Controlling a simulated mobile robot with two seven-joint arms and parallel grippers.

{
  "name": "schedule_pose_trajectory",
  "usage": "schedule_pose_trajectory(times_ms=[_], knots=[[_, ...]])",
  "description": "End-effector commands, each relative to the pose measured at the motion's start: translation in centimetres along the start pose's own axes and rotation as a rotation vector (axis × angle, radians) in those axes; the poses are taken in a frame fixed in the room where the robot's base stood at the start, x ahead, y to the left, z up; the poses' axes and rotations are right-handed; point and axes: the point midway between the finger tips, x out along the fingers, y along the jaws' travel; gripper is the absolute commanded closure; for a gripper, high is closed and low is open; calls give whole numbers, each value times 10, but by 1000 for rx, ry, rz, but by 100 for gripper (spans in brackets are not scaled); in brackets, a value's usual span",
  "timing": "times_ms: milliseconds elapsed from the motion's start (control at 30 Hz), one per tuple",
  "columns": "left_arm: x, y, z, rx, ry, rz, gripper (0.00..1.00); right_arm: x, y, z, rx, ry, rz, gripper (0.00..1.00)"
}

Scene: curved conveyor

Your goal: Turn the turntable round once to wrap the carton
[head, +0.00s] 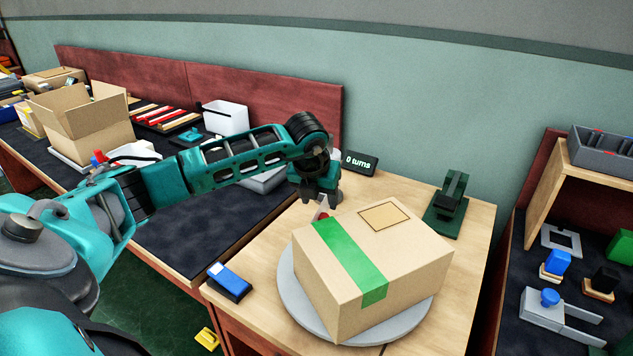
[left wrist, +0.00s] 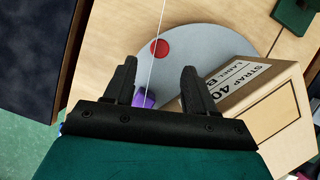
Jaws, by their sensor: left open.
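The closed cardboard carton (head: 420,262), with a green tape band, sits on the round grey turntable (head: 291,293). In the left wrist view the turntable (left wrist: 200,50) shows a red dot (left wrist: 159,48) near its edge, and the carton (left wrist: 265,105) has printed lettering on one side. My left gripper (head: 321,198) is pointed down behind the carton, at the turntable's far side. Its fingers (left wrist: 158,68) are open, with a small purple piece (left wrist: 145,98) showing between them, partly hidden by a finger; I cannot tell if they touch it. My right gripper is not in view.
A small display (head: 358,162) reads "0 turns". A dark green device (head: 447,205) stands at the back right of the table. An open box (head: 84,118) stands on the left bench. The table right of the carton is clear.

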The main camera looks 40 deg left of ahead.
Motion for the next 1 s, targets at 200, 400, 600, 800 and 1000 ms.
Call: schedule_pose_trajectory(times_ms=[200,400,600,800,1000], knots=[[-41,0,0,1,-2,-1,45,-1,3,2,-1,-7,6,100],[-56,0,0,0,-1,0,45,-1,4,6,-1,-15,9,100],[-57,0,0,0,0,0,45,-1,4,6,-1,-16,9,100],[-57,0,0,0,0,0,45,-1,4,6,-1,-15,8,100],[-56,0,0,0,0,0,45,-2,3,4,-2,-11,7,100]])
